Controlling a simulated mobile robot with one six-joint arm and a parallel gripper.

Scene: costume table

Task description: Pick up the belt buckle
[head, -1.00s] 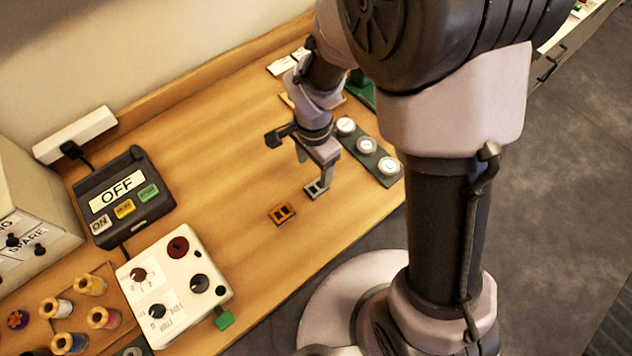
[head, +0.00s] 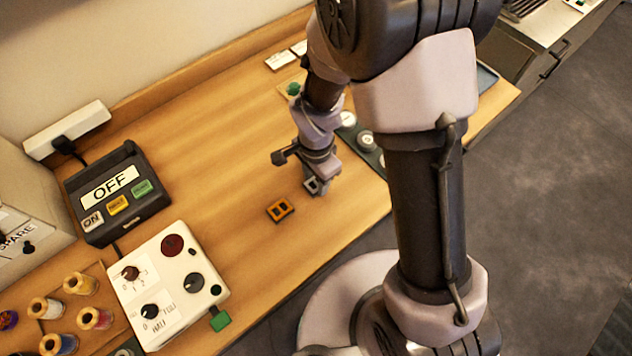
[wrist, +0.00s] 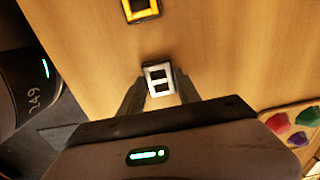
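A silver belt buckle (wrist: 159,79) with two dark slots lies on the wooden table, between the fingertips of my gripper (wrist: 160,82) in the wrist view. The fingers stand apart, one on each side, close to its edges; I cannot tell whether they touch it. In the head view the silver buckle (head: 311,184) shows just at the tip of my gripper (head: 316,186), partly hidden by it. A similar orange-gold buckle (head: 280,208) lies to its left, apart from the gripper; it also shows at the top of the wrist view (wrist: 141,9).
A dark strip with round white badges (head: 367,140) lies right behind the gripper. A white control box with knobs (head: 168,283), a black switch box (head: 117,192) and thread spools (head: 80,284) stand left. The table's middle is clear.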

